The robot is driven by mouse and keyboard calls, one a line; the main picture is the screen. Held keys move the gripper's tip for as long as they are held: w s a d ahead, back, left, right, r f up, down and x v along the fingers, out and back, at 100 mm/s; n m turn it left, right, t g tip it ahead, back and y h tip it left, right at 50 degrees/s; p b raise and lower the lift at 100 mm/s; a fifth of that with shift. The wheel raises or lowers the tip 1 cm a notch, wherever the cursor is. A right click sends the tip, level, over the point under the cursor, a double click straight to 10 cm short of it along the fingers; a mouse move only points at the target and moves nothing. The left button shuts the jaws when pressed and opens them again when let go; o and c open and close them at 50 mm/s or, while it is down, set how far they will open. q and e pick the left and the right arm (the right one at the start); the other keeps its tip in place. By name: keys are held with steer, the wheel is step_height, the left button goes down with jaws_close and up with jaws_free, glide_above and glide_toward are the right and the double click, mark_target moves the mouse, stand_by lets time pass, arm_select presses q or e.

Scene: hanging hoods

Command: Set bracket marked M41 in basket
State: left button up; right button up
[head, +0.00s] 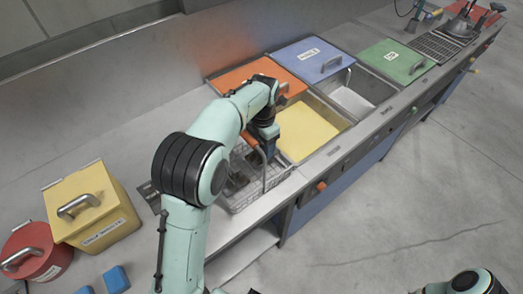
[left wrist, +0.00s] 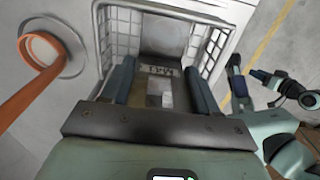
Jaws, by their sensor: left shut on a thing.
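The wire basket (head: 246,198) stands on the counter in the head view, with an orange-gripped handle rising over it. My left gripper (head: 266,146) points down at the basket's far right side. In the left wrist view, my left gripper (left wrist: 159,72) is shut on a grey bracket (left wrist: 166,96) with a pale label at its far end; the label looks like M41 but is small and upside down. The bracket is over or inside the basket (left wrist: 128,32); I cannot tell whether it touches the bottom. The gripper hides the bracket in the head view.
Yellow (head: 308,130), blue-lidded (head: 305,58) and green-lidded (head: 396,62) bays line the counter. A yellow box (head: 92,207), a red round container (head: 38,252) and blue blocks (head: 116,279) stand at left. My right arm (left wrist: 290,150) shows beside the counter; its fingers are unclear.

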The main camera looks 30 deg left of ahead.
arm_select(q)
steer(key=shift+f, duration=1.35)
arm_select(e)
steer(key=shift+s+f, duration=0.2)
arm_select(q)
steer(key=shift+f, duration=0.6)
arm_select(e)
steer(key=shift+f, duration=0.2)
arm_select(q)
steer(key=o, duration=1.3)
steer(key=shift+o, duration=0.2)
step_height(320, 180, up, 13)
steer(key=shift+r+p, duration=0.1)
steer(key=shift+p, duration=0.8)
arm_select(e)
steer(key=w+r, duration=0.2)
steer(key=r, duration=0.1)
steer(key=shift+s, duration=0.1)
